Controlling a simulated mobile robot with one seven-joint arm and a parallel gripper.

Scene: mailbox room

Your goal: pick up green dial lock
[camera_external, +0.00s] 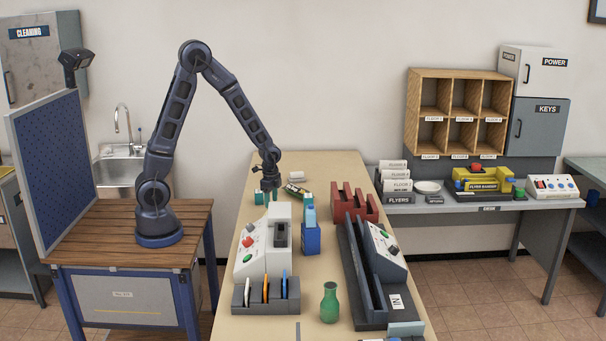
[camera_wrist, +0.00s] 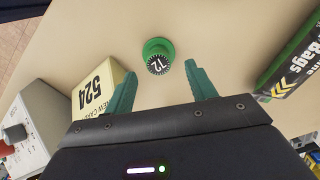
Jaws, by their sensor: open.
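The green dial lock (camera_wrist: 158,56) stands on the beige table (camera_wrist: 180,20) in the wrist view. It has a round green body and a black dial marked 72. My gripper (camera_wrist: 161,70) is open and empty, with its two green fingers apart. The lock shows just beyond the fingertips, roughly centred between them, and I cannot tell the exact height gap. In the external view my gripper (camera_external: 268,191) points down over the far part of the table. The lock is too small there to tell from the green fingers.
In the wrist view a yellow box marked 524 (camera_wrist: 98,88) lies close beside the left finger. A dark green bags box (camera_wrist: 291,62) is at right. In the external view a blue bottle (camera_external: 311,236), grey machine (camera_external: 266,247) and red rack (camera_external: 352,207) stand nearer.

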